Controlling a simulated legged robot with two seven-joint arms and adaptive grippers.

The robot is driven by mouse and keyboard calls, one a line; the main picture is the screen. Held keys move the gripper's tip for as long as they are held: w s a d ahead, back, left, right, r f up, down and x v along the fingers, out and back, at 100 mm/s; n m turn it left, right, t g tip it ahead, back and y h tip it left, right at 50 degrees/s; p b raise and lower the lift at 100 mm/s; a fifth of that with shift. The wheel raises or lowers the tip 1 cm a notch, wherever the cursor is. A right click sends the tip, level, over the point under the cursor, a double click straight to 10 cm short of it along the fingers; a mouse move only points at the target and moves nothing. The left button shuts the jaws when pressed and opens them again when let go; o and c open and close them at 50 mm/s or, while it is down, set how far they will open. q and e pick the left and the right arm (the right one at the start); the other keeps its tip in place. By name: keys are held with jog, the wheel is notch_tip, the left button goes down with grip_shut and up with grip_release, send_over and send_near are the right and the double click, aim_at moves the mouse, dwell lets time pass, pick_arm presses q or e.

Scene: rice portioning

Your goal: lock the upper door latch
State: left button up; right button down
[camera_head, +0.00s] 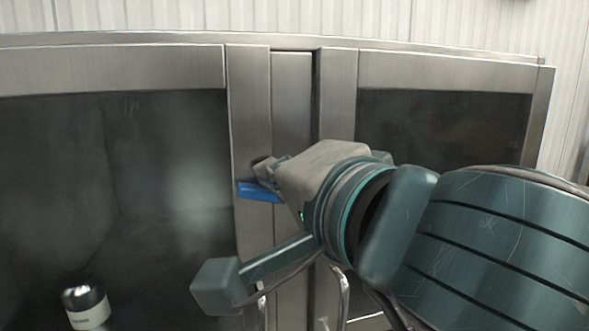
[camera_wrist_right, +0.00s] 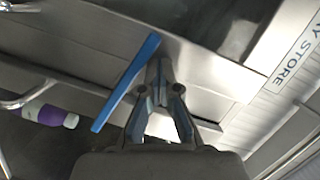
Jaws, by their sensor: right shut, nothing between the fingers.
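The blue upper door latch (camera_head: 258,191) is on the metal frame between the two glass doors. In the right wrist view, the latch (camera_wrist_right: 124,84) is a long blue bar that runs diagonally, just left of the fingertips. My right gripper (camera_head: 264,168) reaches in from the right, at the latch; its body hides part of it. In the wrist view, the fingers of the right gripper (camera_wrist_right: 158,72) are together with nothing between them. The fingertips are close beside the bar; I cannot tell whether they touch it. My left gripper is not in view.
The left glass door (camera_head: 110,70) and right glass door (camera_head: 440,73) look closed. Metal handles (camera_head: 343,297) show low by the middle seam. A white bottle with a metallic top (camera_head: 87,315) shows at the lower left. The wrist view shows a white and purple bottle (camera_wrist_right: 50,116).

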jog(key=r+p, duration=0.1)
jog(key=d+r+p, duration=0.1)
jog(key=r, duration=0.1)
jog(key=r+p, duration=0.1)
jog(key=p, duration=0.1)
jog(key=shift+w+d+r, duration=0.15)
jog(key=shift+d+r, duration=0.1)
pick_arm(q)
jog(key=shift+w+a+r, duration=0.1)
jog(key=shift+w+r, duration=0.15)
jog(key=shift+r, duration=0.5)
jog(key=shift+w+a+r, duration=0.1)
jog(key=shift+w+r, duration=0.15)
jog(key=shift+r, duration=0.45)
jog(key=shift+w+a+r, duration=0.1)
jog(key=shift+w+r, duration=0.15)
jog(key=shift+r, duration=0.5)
pick_arm(e)
jog(key=a+v, duration=0.1)
jog(key=v, duration=0.8)
jog(key=shift+s+r, duration=0.3)
jog(key=shift+s, duration=0.15)
